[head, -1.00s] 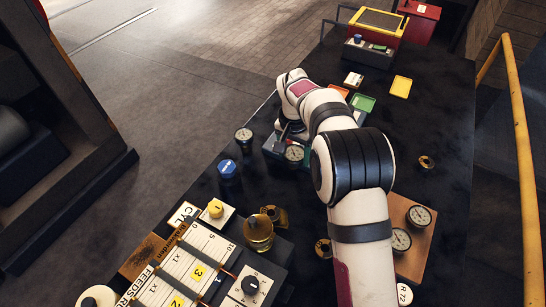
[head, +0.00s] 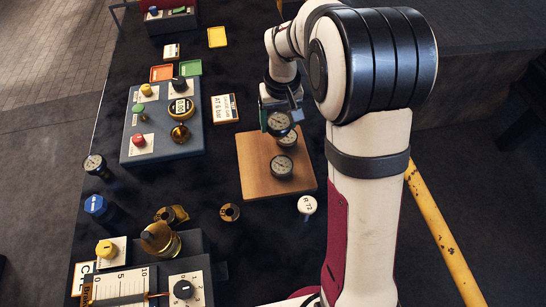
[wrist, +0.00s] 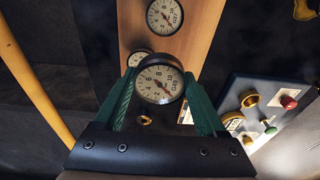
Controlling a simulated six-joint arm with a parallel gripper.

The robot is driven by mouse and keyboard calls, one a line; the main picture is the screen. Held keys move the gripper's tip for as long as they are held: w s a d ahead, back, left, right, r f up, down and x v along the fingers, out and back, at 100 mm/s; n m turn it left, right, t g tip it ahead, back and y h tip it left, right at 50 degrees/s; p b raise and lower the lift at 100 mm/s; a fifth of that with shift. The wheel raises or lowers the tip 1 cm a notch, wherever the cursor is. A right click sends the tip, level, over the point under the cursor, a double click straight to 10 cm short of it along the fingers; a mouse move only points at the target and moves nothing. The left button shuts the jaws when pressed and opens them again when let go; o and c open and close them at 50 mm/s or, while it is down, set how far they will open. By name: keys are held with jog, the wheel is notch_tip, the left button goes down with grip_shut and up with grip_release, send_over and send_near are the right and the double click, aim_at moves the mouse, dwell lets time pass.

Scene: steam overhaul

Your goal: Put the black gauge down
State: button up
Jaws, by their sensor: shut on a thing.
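The black gauge (head: 278,123) has a dark rim and a white dial face. My gripper (head: 280,108) is shut on it above the far part of the wooden board (head: 254,178). In the wrist view the gauge (wrist: 160,84) sits between the green fingers, face towards the camera. Two similar gauges are on the board: a near one (head: 281,167) and a farther one (head: 286,139), which the held gauge partly overlaps in the head view. The gap between the held gauge and the board is hard to judge.
Left of the board are a grey panel (head: 140,158) with knobs and a white label card (head: 224,108). Another gauge (head: 94,164) and a blue knob (head: 96,206) stand at the table's left.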

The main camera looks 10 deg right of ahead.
jog(key=s+d, duration=0.2)
jog(key=d, duration=0.2)
send_near(255, 154)
jog(key=shift+w+d+f, duration=0.1)
jog(key=shift+w+f, duration=0.05)
jog(key=shift+f, duration=0.1)
notch_tip(255, 154, down, 4)
jog(key=shift+w+f, duration=0.1)
jog(key=shift+f, duration=0.1)
jog(key=o, duration=1.5)
